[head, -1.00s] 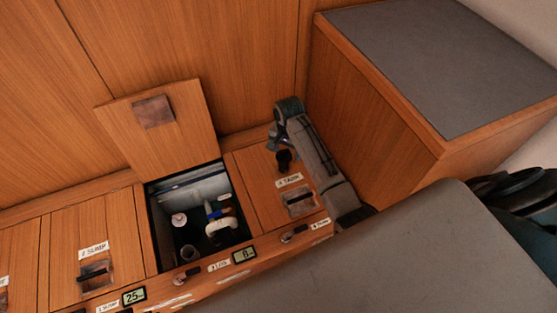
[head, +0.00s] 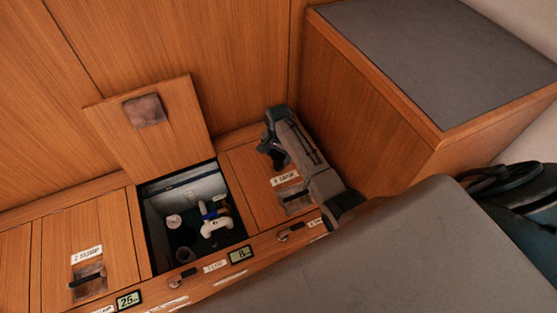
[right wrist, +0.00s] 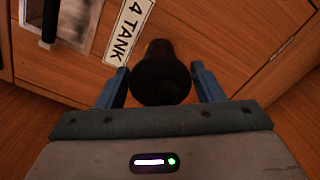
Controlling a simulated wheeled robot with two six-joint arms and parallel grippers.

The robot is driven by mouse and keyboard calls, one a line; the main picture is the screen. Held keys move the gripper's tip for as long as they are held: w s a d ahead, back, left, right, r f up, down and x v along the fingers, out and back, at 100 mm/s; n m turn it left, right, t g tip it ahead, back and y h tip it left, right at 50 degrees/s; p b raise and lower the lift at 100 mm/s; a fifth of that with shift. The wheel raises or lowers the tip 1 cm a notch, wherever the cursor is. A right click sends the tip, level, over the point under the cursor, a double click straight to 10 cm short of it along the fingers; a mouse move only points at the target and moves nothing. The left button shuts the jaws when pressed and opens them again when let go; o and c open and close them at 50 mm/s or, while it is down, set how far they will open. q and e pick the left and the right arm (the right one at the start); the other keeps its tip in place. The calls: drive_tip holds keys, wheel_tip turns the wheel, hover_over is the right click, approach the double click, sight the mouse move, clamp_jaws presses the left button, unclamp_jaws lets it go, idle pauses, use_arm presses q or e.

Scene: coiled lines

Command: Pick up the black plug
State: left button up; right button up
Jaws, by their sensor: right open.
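The black plug (head: 278,160) stands on the wooden lid labelled 4 TANK, mostly hidden by my right gripper in the head view. In the right wrist view the plug (right wrist: 161,80) is a dark round-topped piece between the two blue fingers. My right gripper (head: 268,148) is open, its fingers (right wrist: 160,90) on either side of the plug with a small gap visible on each side. My left gripper is not in view.
Left of the plug is an open hatch (head: 146,220) with white and blue fittings (head: 214,222) inside; its raised lid (head: 165,140) leans on the back panel. A wooden box with a grey top (head: 440,55) stands right.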

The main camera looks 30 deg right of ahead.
drive_tip(key=shift+f, duration=0.5)
drive_tip(key=c, duration=0.7)
drive_tip(key=shift+c, duration=0.3)
drive_tip(key=shift+r, duration=0.15)
